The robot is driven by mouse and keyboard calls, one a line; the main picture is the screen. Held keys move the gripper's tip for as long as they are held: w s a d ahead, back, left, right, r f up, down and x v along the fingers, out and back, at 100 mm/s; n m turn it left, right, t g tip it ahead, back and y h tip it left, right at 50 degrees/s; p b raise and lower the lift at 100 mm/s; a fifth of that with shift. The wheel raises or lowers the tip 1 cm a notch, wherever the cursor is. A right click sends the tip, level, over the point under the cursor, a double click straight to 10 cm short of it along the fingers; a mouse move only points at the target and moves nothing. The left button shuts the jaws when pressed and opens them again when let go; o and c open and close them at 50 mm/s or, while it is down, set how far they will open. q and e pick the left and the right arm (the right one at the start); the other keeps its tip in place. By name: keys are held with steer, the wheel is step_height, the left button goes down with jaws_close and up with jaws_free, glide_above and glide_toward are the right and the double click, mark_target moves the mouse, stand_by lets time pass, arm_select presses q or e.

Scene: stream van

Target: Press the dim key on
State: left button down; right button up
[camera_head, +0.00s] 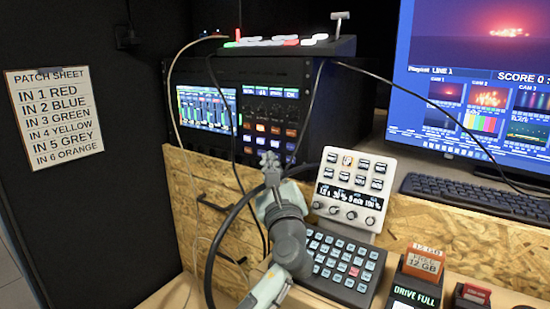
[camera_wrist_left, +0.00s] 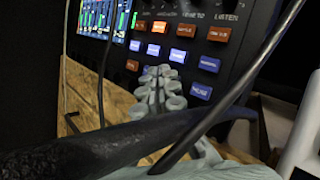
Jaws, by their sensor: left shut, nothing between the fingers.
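The rack unit (camera_head: 318,80) has a lit meter screen (camera_head: 207,107) and several lit orange and blue keys (camera_head: 276,130) right of it. In the left wrist view the keys show larger, with orange keys (camera_wrist_left: 186,30) above blue keys (camera_wrist_left: 209,64). I cannot read which one is the dim key. My left gripper (camera_head: 270,158) is shut and empty, with its tips pointing up just below the key block in the picture. In the left wrist view its shut fingers (camera_wrist_left: 160,76) cover part of the lower keys. Contact with a key cannot be told. My right gripper is not in view.
A black cable (camera_head: 222,228) loops past my left gripper, and dark cables cross close in the left wrist view (camera_wrist_left: 228,100). A white control panel (camera_head: 352,190) and a keypad (camera_head: 345,262) stand to the right. A wooden board (camera_head: 188,205) lies below the rack.

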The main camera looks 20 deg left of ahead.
arm_select(q)
steer(key=shift+w, duration=0.25)
stand_by(0.3)
steer(key=shift+s, duration=0.1)
steer(key=shift+s+p, duration=0.45)
steer(key=shift+s, duration=0.15)
steer(key=shift+s+a, duration=0.1)
steer(key=shift+s+a+p, duration=0.2)
steer(key=shift+s+p, duration=0.1)
steer(key=shift+s, duration=1.15)
steer(key=shift+s+a+p, duration=0.2)
steer(key=shift+s+p, duration=0.05)
steer(key=shift+s, duration=1.2)
